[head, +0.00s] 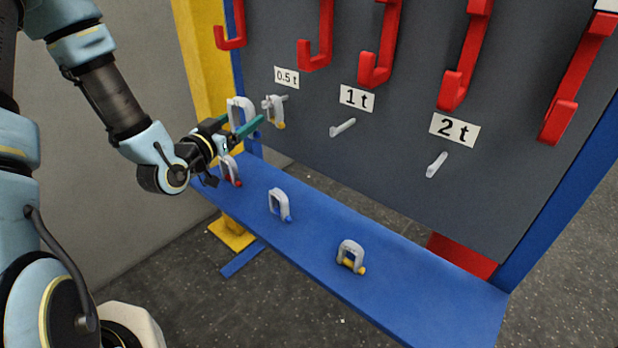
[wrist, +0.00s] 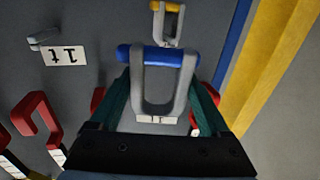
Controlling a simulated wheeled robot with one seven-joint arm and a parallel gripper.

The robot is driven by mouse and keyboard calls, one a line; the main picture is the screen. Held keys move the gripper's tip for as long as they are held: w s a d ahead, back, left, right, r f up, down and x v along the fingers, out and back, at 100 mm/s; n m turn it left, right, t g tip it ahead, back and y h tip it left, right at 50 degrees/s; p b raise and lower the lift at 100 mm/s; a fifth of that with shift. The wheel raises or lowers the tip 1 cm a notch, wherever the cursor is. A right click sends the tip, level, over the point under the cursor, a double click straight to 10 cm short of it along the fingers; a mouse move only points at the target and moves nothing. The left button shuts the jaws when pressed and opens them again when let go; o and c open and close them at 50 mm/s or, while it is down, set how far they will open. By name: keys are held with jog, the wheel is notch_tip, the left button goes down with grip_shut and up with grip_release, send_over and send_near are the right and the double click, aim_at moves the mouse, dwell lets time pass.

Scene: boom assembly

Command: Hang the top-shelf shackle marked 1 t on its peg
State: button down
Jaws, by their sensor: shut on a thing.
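My gripper (head: 248,128) is shut on a grey shackle (head: 239,108), holding it in the air in front of the board's left side. In the wrist view this shackle (wrist: 188,80) sits between the green fingers (wrist: 160,95), its blue pin across the far end. The held shackle is apart from this peg.
A yellow-pinned shackle (head: 275,112) hangs on the 0.5 t peg close beside the gripper. The 2 t peg (head: 436,165) is bare. Shackles with red (head: 230,170), blue (head: 279,204) and yellow (head: 350,255) pins stand on the blue shelf (head: 420,290). Red hooks (head: 376,65) jut out above.

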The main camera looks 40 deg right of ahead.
aim_at(338, 132)
jog(key=s+d+f+m+g+h+b, duration=0.1)
jog(key=s+d+m+g+b, duration=0.25)
jog(key=s, duration=0.45)
jog(key=s+d+f+m+g+h+b, duration=0.1)
jog(key=s+d+f+m+g+b, duration=0.15)
jog(key=s+d+g+b, duration=0.4)
jog(key=shift+t, duration=0.6)
jog(key=shift+w+d+p, duration=0.15)
jog(key=shift+d+p, duration=0.15)
jog(key=shift+d, duration=0.9)
jog(key=shift+w+d+p, duration=0.2)
jog(key=shift+d+p, duration=0.1)
jog(key=shift+d, duration=0.85)
jog(key=shift+w+d+p, duration=0.15)
jog(key=shift+d+p, duration=0.15)
jog(key=shift+d, duration=0.9)
jog(key=shift+w+d+f, duration=0.1)
jog(key=shift+d, duration=0.1)
jog(key=shift+w+d+f+b, duration=0.15)
jog(key=shift+d+f+b, duration=0.4)
jog(key=shift+f+b, duration=0.25)
grip_release()
jog(key=shift+a, duration=0.1)
